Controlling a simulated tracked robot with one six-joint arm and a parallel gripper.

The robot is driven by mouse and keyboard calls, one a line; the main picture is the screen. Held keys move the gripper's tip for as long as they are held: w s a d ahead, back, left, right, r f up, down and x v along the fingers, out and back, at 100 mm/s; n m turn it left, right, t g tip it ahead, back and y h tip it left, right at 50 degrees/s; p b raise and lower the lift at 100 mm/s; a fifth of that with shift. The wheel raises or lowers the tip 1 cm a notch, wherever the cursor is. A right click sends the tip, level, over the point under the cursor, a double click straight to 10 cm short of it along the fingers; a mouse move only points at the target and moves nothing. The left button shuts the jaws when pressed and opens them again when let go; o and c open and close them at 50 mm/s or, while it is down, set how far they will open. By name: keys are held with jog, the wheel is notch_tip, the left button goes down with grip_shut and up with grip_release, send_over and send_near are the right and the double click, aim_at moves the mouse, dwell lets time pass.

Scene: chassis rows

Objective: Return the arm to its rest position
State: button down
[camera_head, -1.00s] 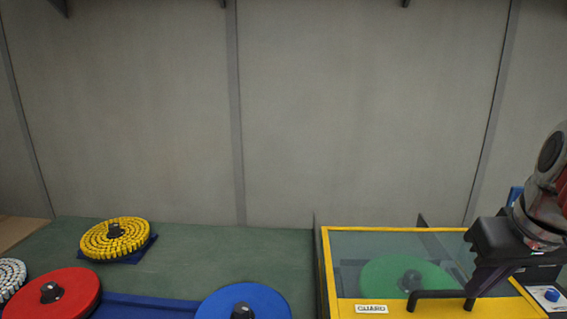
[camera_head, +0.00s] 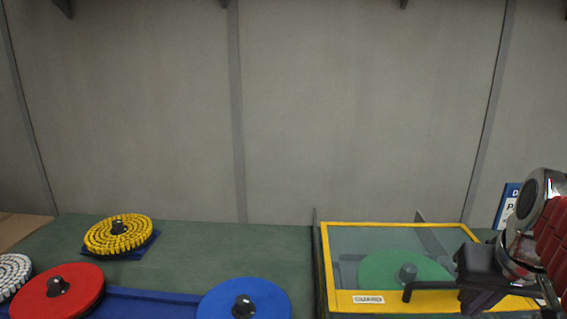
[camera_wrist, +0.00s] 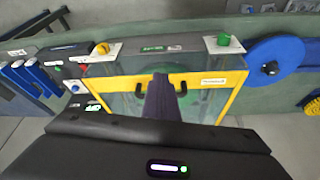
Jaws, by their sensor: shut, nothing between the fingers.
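My gripper (camera_head: 474,300) is at the lower right of the head view, below the red and silver part of my arm. It is shut and empty. In the wrist view its dark fingers (camera_wrist: 161,82) point at the yellow-framed guard (camera_wrist: 238,88), between the two ends of a black handle (camera_wrist: 146,86). In the head view the guard (camera_head: 328,262) is a closed glass lid with a GUARD label, and its black handle (camera_head: 425,290) runs behind the gripper. I cannot tell whether the fingers touch the handle. A green disc (camera_head: 385,268) shows through the glass.
Left of the guard are a blue disc (camera_head: 220,300), a red disc (camera_head: 82,294), a yellow ribbed disc (camera_head: 103,241) and a white ribbed disc (camera_head: 12,270). A blue sign (camera_head: 507,203) stands behind my arm. The wrist view shows yellow (camera_wrist: 102,48) and green (camera_wrist: 223,40) buttons beside the guard.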

jog(key=s+a+f+n, duration=0.2)
jog(key=a+f, duration=0.2)
jog(key=a, duration=0.4)
jog(key=s+a+f+n+t+y, duration=0.1)
jog(key=s+a+f, duration=0.1)
jog(key=a+f, duration=0.3)
jog(key=shift+a+f+n, duration=0.25)
jog(key=shift+a+n, duration=0.15)
jog(key=shift+a, duration=1.4)
